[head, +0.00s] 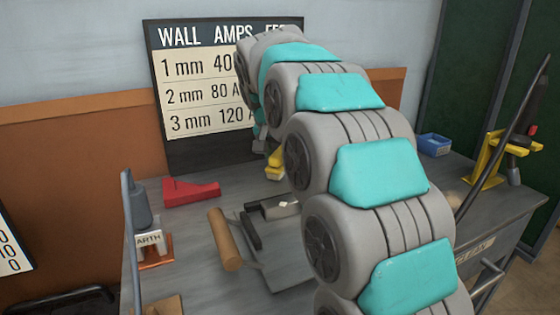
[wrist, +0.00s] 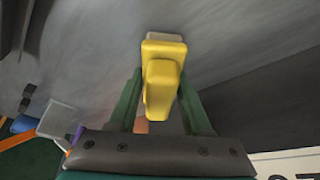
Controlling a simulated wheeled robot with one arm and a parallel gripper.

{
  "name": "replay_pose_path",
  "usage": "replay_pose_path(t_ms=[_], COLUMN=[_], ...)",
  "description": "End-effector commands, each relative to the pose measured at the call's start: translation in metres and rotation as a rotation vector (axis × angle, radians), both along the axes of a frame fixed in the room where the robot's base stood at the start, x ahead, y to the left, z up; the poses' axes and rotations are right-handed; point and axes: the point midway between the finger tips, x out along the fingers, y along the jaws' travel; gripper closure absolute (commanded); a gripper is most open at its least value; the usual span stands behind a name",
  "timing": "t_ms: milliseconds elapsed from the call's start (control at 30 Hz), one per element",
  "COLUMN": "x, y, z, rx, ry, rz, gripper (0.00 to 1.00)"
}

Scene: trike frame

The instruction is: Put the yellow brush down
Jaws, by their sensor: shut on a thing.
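The yellow brush (wrist: 163,85) is in the wrist view, between the two green fingers of my gripper (wrist: 160,92). The gripper is shut on it. A pale end shows at the top of the brush, over the grey tabletop. In the head view a bit of the yellow brush (head: 274,163) shows just left of my arm, near the back of the workbench (head: 190,222). My arm hides most of my gripper there. I cannot tell whether the brush touches the bench.
A red block (head: 190,191), a wooden cylinder (head: 224,238) and a dark-and-grey tool (head: 268,210) lie left of my arm. A blue bin (head: 433,145) and a yellow stand (head: 487,160) are at right. A wall chart (head: 200,95) rises behind the bench.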

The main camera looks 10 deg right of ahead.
Motion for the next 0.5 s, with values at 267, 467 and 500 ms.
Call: replay_pose_path(t_ms=[267,467,500], x=[-0.0002,-0.0006,-0.0008], y=[-0.0004,-0.0005,-0.0006], z=[-0.0070,-0.0079,-0.0082], rx=[-0.001,-0.001,-0.001], ry=[0.002,0.006,0.007], rz=[-0.001,-0.001,-0.001], gripper=[0.50,0.28,0.23])
